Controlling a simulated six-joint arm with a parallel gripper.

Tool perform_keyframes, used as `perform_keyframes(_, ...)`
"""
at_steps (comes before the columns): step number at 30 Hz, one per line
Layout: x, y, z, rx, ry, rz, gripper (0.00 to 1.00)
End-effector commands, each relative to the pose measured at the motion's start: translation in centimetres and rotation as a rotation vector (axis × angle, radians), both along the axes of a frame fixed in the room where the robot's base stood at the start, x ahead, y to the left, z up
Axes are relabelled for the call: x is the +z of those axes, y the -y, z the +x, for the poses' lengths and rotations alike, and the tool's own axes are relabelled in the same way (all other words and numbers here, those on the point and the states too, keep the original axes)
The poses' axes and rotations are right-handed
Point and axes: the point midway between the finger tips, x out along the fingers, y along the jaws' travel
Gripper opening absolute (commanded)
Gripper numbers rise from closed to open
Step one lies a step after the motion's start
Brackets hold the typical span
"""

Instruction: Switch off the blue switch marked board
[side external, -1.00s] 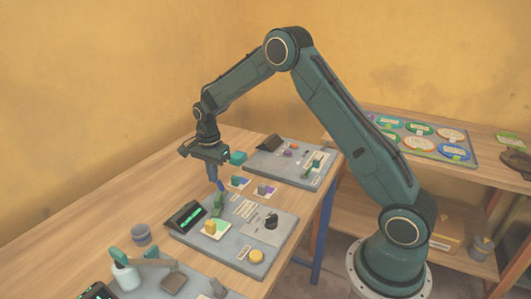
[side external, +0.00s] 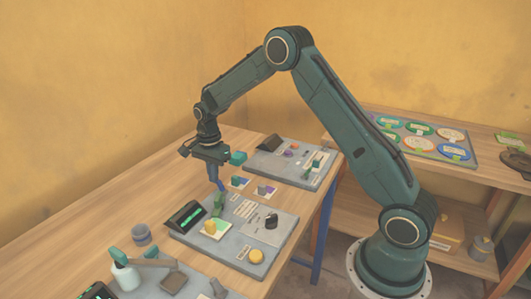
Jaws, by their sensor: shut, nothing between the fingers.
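My gripper (side external: 217,182) points down over the far left part of the grey middle panel (side external: 277,235), its jaws shut with nothing held. A small blue piece (side external: 221,187) shows right at its fingertips. I cannot tell whether this is the blue switch, or whether the fingers touch it. A green upright piece (side external: 217,202) stands just in front of it. Small cards with blue and purple blocks (side external: 240,182) lie just beyond the panel. The labels are too small to read, so the word board cannot be made out, nor the switch's position.
The middle panel also carries a dark display (side external: 185,216), a yellow knob (side external: 210,227), a black dial (side external: 271,221) and a yellow button (side external: 256,256). Another panel (side external: 290,173) lies behind. A white bottle (side external: 125,276) and a grey round container (side external: 141,233) stand at front left.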

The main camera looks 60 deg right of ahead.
Motion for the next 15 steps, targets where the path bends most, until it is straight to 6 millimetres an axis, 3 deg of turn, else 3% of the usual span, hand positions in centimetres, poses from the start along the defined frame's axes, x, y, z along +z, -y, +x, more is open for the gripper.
perform_keyframes(15, -0.1, 0.0, -1.2, -0.001, -0.003, 0.0, 0.0)
